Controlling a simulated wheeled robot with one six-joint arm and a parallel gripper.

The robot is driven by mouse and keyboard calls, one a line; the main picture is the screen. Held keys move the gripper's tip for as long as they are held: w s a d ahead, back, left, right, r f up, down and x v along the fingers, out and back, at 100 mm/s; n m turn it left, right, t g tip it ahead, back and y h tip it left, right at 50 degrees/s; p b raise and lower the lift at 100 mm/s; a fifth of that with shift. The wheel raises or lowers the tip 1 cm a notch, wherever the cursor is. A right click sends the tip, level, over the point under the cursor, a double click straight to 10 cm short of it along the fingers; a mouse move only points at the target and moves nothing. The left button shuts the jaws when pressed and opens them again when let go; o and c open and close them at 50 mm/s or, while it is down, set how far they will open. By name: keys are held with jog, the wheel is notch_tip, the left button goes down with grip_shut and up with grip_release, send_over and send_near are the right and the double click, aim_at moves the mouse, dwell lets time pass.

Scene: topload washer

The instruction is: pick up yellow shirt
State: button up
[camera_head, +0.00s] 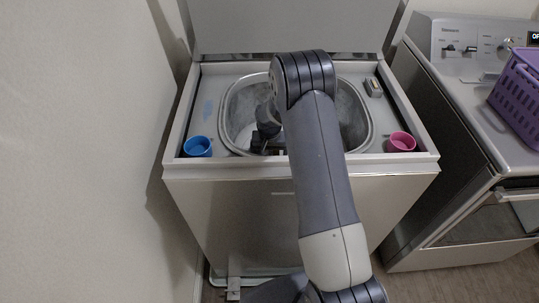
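No yellow shirt shows in the head view. The open top-load washer (238,192) stands in front of me, with its metal tub (229,122) under the raised lid (230,28). My gripper (266,148) is at the tub's opening, on its near left side, and points down. My arm crosses in front of the tub and hides its middle and part of its right side. The fingers are dark and small here, so I cannot tell whether they are open or hold anything. The bottom of the tub is mostly hidden.
A blue cup (198,147) sits on the washer top's near left corner, and a pink cup (401,142) on its near right. A small grey item (373,87) lies at the back right. Another appliance (447,90) with a purple basket (519,98) stands right; a wall (80,150) is left.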

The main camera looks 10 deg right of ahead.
jog(key=shift+c, duration=0.6)
jog(key=c, duration=1.1)
